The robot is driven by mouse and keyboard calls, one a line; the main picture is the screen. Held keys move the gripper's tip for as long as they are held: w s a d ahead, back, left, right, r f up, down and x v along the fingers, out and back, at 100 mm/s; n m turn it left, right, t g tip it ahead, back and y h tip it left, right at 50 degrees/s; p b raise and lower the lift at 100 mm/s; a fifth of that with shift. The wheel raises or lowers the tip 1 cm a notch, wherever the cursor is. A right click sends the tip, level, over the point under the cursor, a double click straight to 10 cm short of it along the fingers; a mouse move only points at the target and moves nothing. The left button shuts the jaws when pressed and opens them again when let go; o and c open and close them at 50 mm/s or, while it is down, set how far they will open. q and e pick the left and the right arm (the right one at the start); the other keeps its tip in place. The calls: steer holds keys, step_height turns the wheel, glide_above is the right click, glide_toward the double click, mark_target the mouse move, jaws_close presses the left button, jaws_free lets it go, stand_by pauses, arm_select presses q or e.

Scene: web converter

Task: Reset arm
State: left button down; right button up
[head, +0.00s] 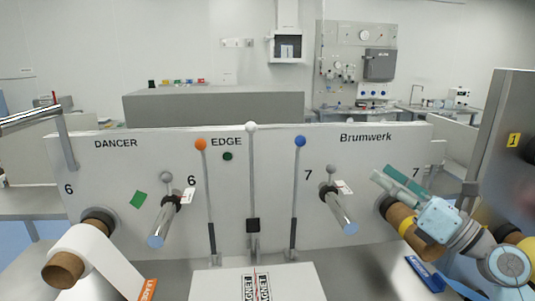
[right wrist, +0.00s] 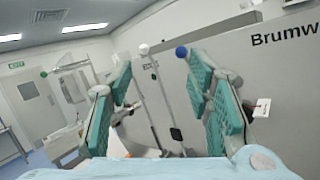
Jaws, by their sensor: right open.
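My right gripper (head: 400,188) is at the right side of the head view, in front of the white machine panel (head: 270,190). Its green-padded fingers are spread apart with nothing between them in the right wrist view (right wrist: 160,105). In the head view the gripper overlaps a brown cardboard core (head: 402,218) on the right; I cannot tell if they touch. Levers with an orange ball (head: 201,144), a white ball (head: 251,127) and a blue ball (head: 300,141) stand in the middle of the panel. My left gripper is not in view.
A white web roll (head: 95,255) on a brown core is at the lower left. Two metal rollers, one left (head: 163,223) and one right (head: 340,212), stick out from the panel. A white box marked MAGNET (head: 220,284) is at the bottom centre. A dark cabinet edge (head: 492,140) stands at right.

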steer(key=s+d+f+m+h, duration=0.35)
steer(key=f+m+h, duration=0.4)
steer(key=m, duration=0.35)
steer(key=s+d+f+m+h, duration=0.35)
steer(key=f+m+h, duration=0.25)
steer(key=f+m, duration=0.45)
steer(key=s+d+f+m+h, duration=0.2)
steer(key=d+f+m+h, duration=0.35)
steer(key=m, duration=0.75)
steer(key=s+a+f+m+g, duration=0.35)
steer(key=s+f+g, duration=0.25)
steer(key=s+f, duration=0.5)
steer(key=s+a+f+m+g+y, duration=0.1)
steer(key=s+a+f+g+y, duration=0.15)
steer(key=s+a+f, duration=0.35)
steer(key=s+a+f+m+g+y, duration=0.15)
steer(key=s+f+g, duration=0.25)
steer(key=s, duration=0.4)
step_height(320, 180, down, 29)
steer(key=s+d+g+b, duration=0.2)
steer(key=s+b, duration=0.1)
steer(key=b, duration=0.3)
steer(key=s+f+b, duration=0.4)
steer(key=s+f, duration=0.8)
steer(key=f, duration=0.2)
steer(key=shift+s+g, duration=0.3)
steer(key=shift+g, duration=0.05)
